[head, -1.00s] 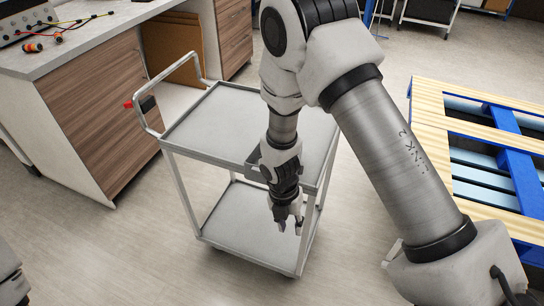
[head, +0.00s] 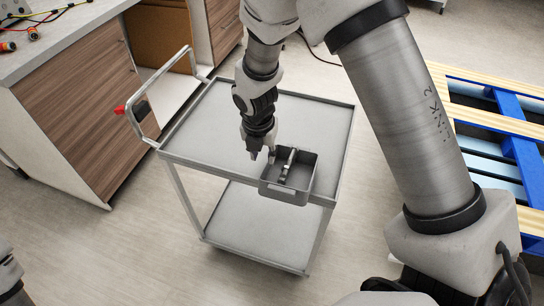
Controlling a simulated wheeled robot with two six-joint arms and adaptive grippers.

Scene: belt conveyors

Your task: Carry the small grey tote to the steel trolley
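The steel trolley (head: 215,133) stands in the middle of the head view, with a flat top shelf, a lower shelf and a push handle at its left. The small grey tote (head: 289,195) is upright at the near edge of the top shelf, with its front at or slightly over that edge. A grey upright piece shows inside it. My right gripper (head: 262,154) points down at the tote's left back corner, fingers apart, with nothing visible between them. I cannot tell whether it touches the tote wall. My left gripper is out of view.
A wood-fronted counter (head: 85,110) stands left of the trolley, with cables and small parts on top. The rest of the trolley's top is bare. Floor is clear in front.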

